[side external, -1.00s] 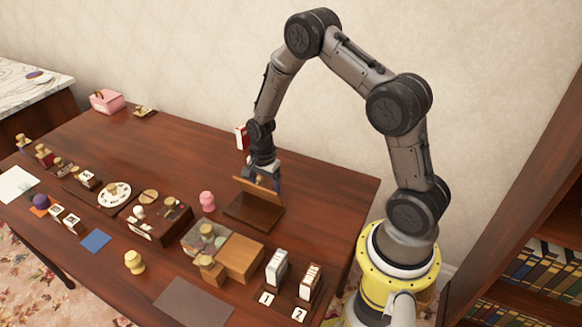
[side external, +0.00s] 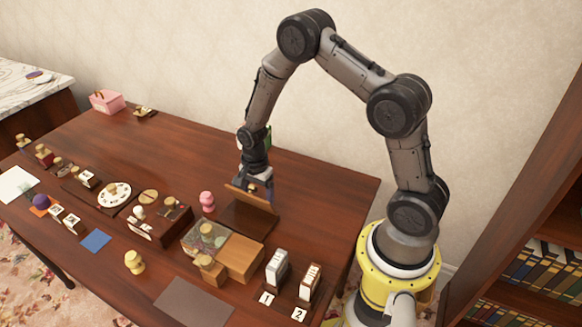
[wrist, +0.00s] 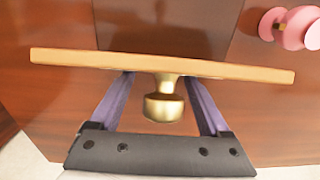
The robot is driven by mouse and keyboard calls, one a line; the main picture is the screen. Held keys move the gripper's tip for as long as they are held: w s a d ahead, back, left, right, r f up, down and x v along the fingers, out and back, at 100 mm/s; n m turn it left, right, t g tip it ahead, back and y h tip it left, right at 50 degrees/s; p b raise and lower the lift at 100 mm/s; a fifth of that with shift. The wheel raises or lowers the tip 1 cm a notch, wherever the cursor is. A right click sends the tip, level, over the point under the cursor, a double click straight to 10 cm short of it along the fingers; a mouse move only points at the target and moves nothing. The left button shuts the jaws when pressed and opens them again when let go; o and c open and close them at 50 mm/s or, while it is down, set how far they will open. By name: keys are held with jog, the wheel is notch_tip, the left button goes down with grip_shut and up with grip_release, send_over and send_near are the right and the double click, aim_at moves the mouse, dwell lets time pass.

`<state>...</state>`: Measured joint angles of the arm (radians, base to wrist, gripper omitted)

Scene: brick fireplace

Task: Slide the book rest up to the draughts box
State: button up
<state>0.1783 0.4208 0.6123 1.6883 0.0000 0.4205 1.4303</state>
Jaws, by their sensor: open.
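The book rest (side external: 248,218) is a dark brown base with a tan upright board (side external: 250,198) along its back edge. In the wrist view the board (wrist: 70,60) crosses the picture, with a brass knob (wrist: 163,108) on its near face. My gripper (side external: 258,184) is behind the board. Its purple fingers (wrist: 160,78) are open, one on each side of the knob, with gaps showing. What seems to be the draughts box (side external: 240,258), part wood and part clear-topped with discs inside, lies just in front of the base. I cannot tell whether they touch.
A pink knobbed piece (side external: 207,200) stands close left of the book rest. A dark box with knobs (side external: 160,222) is farther left. Two card holders (side external: 277,267) (side external: 309,283) stand at the front right. The table behind and right of the rest is clear.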

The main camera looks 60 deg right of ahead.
jog(key=shift+a, duration=0.75)
jog(key=shift+d, duration=0.25)
jog(key=shift+d, duration=1.6)
notch_tip(320, 180, up, 8)
dwell(0.4)
